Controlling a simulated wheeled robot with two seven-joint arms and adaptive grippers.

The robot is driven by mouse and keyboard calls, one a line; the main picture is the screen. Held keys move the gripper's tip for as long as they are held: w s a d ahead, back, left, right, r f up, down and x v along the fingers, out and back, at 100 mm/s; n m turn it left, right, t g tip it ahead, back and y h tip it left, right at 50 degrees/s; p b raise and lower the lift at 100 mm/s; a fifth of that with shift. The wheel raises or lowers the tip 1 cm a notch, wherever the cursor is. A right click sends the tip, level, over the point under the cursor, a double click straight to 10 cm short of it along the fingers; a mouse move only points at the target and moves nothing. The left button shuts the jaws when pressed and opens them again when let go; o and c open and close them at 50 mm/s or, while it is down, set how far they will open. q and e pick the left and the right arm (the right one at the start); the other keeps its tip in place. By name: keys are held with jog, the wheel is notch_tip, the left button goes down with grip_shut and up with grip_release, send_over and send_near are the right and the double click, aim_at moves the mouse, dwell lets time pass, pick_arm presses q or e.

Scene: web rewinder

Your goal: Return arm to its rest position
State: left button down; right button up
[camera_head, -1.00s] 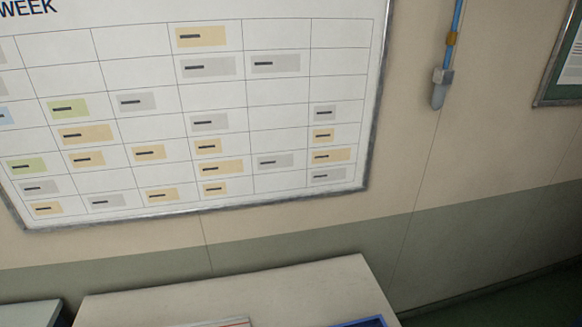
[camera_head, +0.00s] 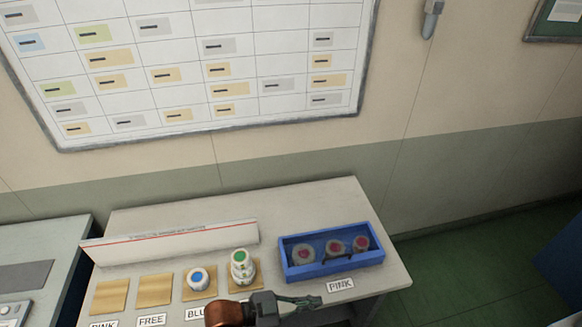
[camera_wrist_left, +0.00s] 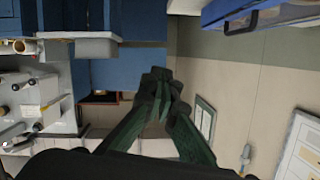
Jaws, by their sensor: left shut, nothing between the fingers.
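My left gripper (camera_head: 308,302) is at the bottom edge of the head view, in front of the bench and below the blue bin. Its fingers point right. In the left wrist view its dark green fingers (camera_wrist_left: 160,92) are closed together with nothing between them. Only the wrist end of my left arm shows, with a copper-coloured joint. My right gripper is in neither current view.
Wooden pads (camera_head: 154,289) carry a blue-centred roll (camera_head: 197,279) and a green-topped stack (camera_head: 243,268). Green floor (camera_head: 450,260) at right is clear.

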pick_arm(q)
jog(key=a+f+n+t+y, duration=0.1)
jog(key=a+f+n+y, duration=0.2)
jog(key=a, duration=0.4)
jog(key=w+a+f+n+t+y, duration=0.1)
jog(key=a+f+n+y, duration=0.2)
jog(key=a, duration=0.4)
jog(key=w+a+f+n+t+y, duration=0.1)
jog(key=a+f+n+y, duration=0.1)
jog(key=a, duration=0.5)
notch_tip(320, 180, down, 2)
jog(key=shift+a+f+n+t+y, duration=0.15)
jog(key=shift+n+t+y, duration=0.2)
jog(key=shift+n, duration=0.55)
jog(key=s+a+f+n+g+y, duration=0.2)
jog(key=s+a+f+n+y, duration=0.15)
jog(key=s+a, duration=0.6)
jog(key=s+a+f+n+g+y, duration=0.35)
jog(key=s+a, duration=0.45)
jog(key=a, duration=0.3)
notch_tip(320, 180, down, 28)
jog(key=d, duration=0.1)
jog(key=s+f+g+h, duration=0.1)
jog(key=s+f, duration=1.8)
jog(key=s, duration=0.2)
jog(key=shift+d+f+m+g, duration=0.3)
jog(key=shift+d+f+m, duration=0.1)
